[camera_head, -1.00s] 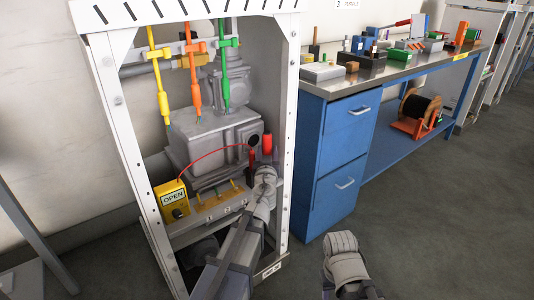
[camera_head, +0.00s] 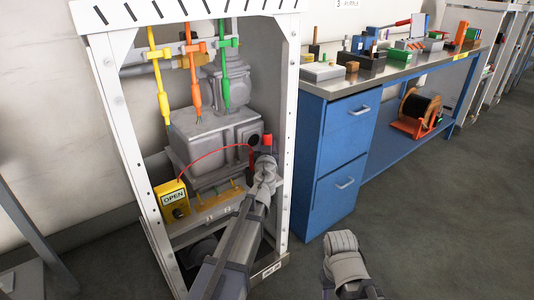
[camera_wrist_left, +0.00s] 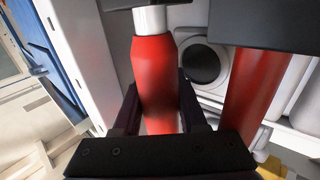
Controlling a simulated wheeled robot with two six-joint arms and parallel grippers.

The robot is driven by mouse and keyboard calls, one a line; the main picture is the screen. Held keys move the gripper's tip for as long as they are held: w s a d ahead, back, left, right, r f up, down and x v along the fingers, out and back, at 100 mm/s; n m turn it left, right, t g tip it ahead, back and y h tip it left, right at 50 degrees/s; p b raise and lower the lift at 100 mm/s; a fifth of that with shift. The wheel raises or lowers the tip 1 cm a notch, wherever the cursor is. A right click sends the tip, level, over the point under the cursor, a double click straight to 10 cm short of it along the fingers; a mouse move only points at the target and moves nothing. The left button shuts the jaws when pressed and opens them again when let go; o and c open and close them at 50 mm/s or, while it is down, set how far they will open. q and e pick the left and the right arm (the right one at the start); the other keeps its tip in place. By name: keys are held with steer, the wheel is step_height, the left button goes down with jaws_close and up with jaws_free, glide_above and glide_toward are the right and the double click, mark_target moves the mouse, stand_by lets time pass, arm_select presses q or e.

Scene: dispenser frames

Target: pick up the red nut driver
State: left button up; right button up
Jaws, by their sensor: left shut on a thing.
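The red nut driver (camera_head: 267,140) hangs upright inside the white frame, at its right side. In the left wrist view its red handle (camera_wrist_left: 156,82) stands between my fingers, with a pale shaft at the top running to a dark block. My left gripper (camera_head: 265,158) is shut on the handle; in the left wrist view the dark fingers (camera_wrist_left: 158,112) lie on both sides of it. In the head view the gripper hides the handle's lower part. My right arm shows at the lower right, but its gripper is not in view.
A second red rod (camera_wrist_left: 258,92) stands close to the right of the handle. A red wire (camera_head: 215,154) runs from the yellow OPEN box (camera_head: 172,199) towards the gripper. The frame's right post (camera_head: 290,130) is close by.

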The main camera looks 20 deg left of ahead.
arm_select(q)
jaws_close()
steer(key=shift+r, duration=0.1)
arm_select(e)
steer(key=shift+r, duration=0.15)
stand_by(0.9)
